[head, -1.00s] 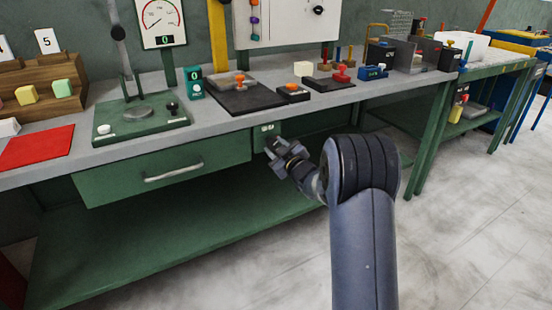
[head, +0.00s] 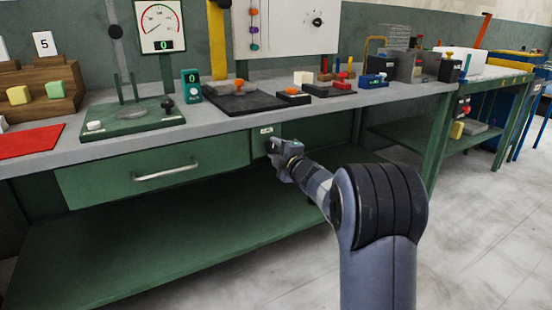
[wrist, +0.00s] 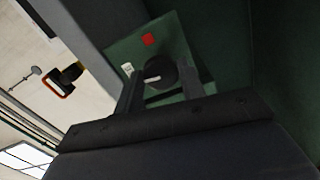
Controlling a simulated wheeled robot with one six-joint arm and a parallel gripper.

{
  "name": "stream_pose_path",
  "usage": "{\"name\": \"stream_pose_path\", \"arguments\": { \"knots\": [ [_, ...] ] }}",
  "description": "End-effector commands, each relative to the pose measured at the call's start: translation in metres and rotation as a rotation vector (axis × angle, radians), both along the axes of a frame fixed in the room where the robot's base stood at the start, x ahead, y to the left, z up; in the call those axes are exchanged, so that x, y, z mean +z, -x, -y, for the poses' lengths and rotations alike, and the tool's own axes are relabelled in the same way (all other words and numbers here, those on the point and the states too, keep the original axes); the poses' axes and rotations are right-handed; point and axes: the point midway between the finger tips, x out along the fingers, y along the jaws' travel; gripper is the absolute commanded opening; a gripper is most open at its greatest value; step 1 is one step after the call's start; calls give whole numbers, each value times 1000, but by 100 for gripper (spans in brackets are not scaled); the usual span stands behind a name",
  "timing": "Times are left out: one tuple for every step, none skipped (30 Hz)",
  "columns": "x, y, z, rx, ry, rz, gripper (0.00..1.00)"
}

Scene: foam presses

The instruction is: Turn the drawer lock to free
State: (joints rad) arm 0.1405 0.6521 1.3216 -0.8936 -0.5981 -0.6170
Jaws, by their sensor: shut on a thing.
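The drawer lock is a dark round knob (wrist: 163,70) on a green plate (wrist: 178,40), with a red mark (wrist: 148,40) and a small white label (wrist: 127,69) beside it. A short pale line on the knob lies toward the white-label side. My gripper (head: 272,147) reaches the plate right of the green drawer (head: 150,170), under the bench edge. In the wrist view, its fingers are on both sides of the knob and shut on it. In the head view the gripper hides the knob. The drawer, with its pale bar handle (head: 166,171), looks closed.
The grey bench top (head: 225,118) overhangs the drawer and lock. A green lower shelf (head: 150,225) lies below. A green press base (head: 130,120), dark trays and small blocks stand on the bench. The floor to the right is clear.

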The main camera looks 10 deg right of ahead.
Motion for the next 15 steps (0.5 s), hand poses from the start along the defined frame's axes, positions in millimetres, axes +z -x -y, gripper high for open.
{"name": "stream_pose_path", "arguments": {
  "knots": [
    [-2, 0, -1, 1, 27, 10, 15],
    [-2, 0, -1, 1, 44, 14, 15],
    [-2, 0, -1, 1, 63, 21, 15],
    [-2, 0, 0, 1, 76, 25, 15],
    [-2, 0, -1, 1, 88, 29, 15],
    [-2, 0, -1, 1, 102, 33, 15],
    [-2, 0, -1, 1, 111, 36, 15],
    [-1, 0, -1, 1, 121, 39, 15],
    [-1, 0, -1, 1, 132, 42, 15],
    [-1, 0, -1, 1, 137, 44, 15],
    [-1, 0, -1, 1, 143, 46, 15],
    [-1, 0, -1, 2, 150, 48, 15],
    [-1, 0, -1, 2, 153, 49, 15],
    [-1, 0, -1, 2, 156, 50, 15],
    [0, 0, -1, 2, 159, 51, 15]
  ]
}}
